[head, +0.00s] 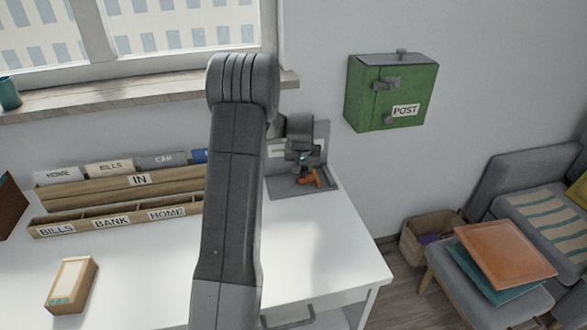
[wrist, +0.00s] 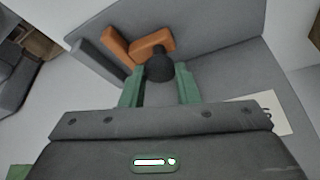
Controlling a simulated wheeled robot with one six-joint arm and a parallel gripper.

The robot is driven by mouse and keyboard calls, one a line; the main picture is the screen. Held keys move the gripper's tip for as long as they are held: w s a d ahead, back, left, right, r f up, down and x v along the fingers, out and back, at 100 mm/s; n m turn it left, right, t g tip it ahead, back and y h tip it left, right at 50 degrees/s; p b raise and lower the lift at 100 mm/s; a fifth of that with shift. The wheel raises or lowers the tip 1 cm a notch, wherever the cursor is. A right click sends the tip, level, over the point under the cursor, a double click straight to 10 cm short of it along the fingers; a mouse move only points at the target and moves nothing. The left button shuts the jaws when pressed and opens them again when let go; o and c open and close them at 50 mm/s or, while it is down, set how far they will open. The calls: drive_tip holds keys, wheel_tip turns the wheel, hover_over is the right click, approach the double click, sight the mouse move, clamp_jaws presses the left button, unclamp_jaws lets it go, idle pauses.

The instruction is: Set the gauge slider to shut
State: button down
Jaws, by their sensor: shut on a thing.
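The gauge stands at the back right of the desk, with a grey panel (head: 288,188) and an orange part (head: 313,178) showing beside my gripper (head: 304,160). In the wrist view, the grey panel (wrist: 215,25) carries orange pieces (wrist: 152,42) and a grey bar (wrist: 97,62). A dark round knob (wrist: 160,68), apparently the slider's knob, sits between the green fingers of my gripper (wrist: 158,84). The gripper is shut on this knob. My arm and gripper hide part of the gauge in the head view, and its setting cannot be read.
A wooden letter rack (head: 110,218) and a small box (head: 72,285) stand on the white desk (head: 145,270) to the left. A green post box (head: 392,95) hangs on the wall to the right. A white card (wrist: 262,112) lies beside the gauge.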

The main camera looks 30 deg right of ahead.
drive_tip(key=shift+d, duration=0.1)
drive_tip(key=c, duration=1.1)
unclamp_jaws()
drive_tip(key=shift+s+d, duration=0.1)
drive_tip(key=shift+d, duration=0.1)
drive_tip(key=shift+a, duration=0.1)
drive_tip(key=b+v, duration=0.1)
drive_tip(key=v, duration=1.3)
drive_tip(key=shift+f, duration=0.1)
drive_tip(key=shift+f, duration=0.1)
drive_tip(key=p+x, duration=0.1)
drive_tip(key=x, duration=1.2)
drive_tip(key=shift+w+f, duration=0.2)
drive_tip(key=shift+f, duration=0.05)
